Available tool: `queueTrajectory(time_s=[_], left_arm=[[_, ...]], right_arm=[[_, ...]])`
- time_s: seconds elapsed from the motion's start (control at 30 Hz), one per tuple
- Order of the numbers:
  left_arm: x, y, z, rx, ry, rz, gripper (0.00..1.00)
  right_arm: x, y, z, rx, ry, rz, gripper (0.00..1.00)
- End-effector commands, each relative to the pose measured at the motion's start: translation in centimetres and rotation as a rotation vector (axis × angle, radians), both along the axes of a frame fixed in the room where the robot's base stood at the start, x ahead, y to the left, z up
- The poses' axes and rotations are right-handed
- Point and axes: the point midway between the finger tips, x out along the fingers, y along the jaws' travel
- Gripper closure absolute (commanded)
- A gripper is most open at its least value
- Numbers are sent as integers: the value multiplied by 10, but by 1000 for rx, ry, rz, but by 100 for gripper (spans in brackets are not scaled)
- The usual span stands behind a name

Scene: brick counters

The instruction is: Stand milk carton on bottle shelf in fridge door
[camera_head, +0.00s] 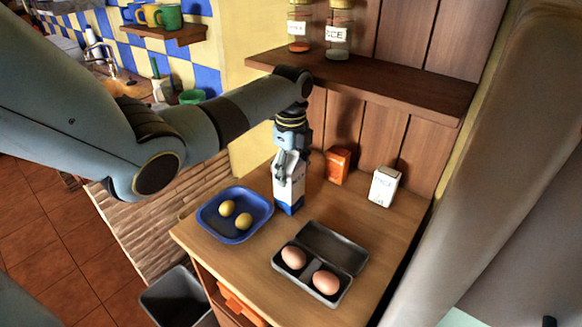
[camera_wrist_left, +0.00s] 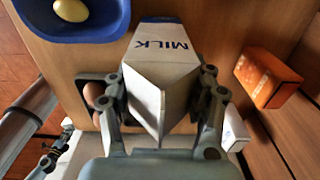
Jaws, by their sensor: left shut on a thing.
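The milk carton (camera_head: 290,195) is white with a blue base and stands upright on the wooden counter. It also shows in the left wrist view (camera_wrist_left: 163,60), with the word MILK on its side. My left gripper (camera_head: 287,172) comes down from above and is shut on the carton's upper part. In the left wrist view, its fingers (camera_wrist_left: 163,100) press on both sides of the carton. No fridge door or bottle shelf can be made out for certain; a large pale surface (camera_head: 500,180) fills the right side of the head view.
A blue dish (camera_head: 207,222) with two yellow fruits is left of the carton. An open dark egg box (camera_head: 352,262) with two eggs lies in front. An orange box (camera_head: 338,165) and a white box (camera_head: 384,187) stand behind. A wooden shelf (camera_head: 400,87) with jars hangs above.

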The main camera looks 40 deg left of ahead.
Motion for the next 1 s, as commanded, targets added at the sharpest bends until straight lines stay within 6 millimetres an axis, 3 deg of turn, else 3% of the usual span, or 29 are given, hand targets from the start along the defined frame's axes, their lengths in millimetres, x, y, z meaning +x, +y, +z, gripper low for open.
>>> queueTrajectory(time_s=[0.17,0.2,0.37,0.73,0.87,1.0], left_arm=[[1,0,-1,0,-2,0,100],[0,0,-3,0,0,0,44],[0,0,-2,0,0,0,23],[0,0,4,0,-1,0,22],[1,0,23,1,-4,0,22],[1,1,56,3,-6,-1,22]], right_arm=[[-4,8,-2,10,6,-3,100],[-4,8,-2,9,6,-4,100],[-1,6,-2,6,2,-3,100],[2,-3,0,-3,-4,1,100],[2,-3,-2,-3,-4,1,100],[2,-3,-6,-3,-4,1,100]])
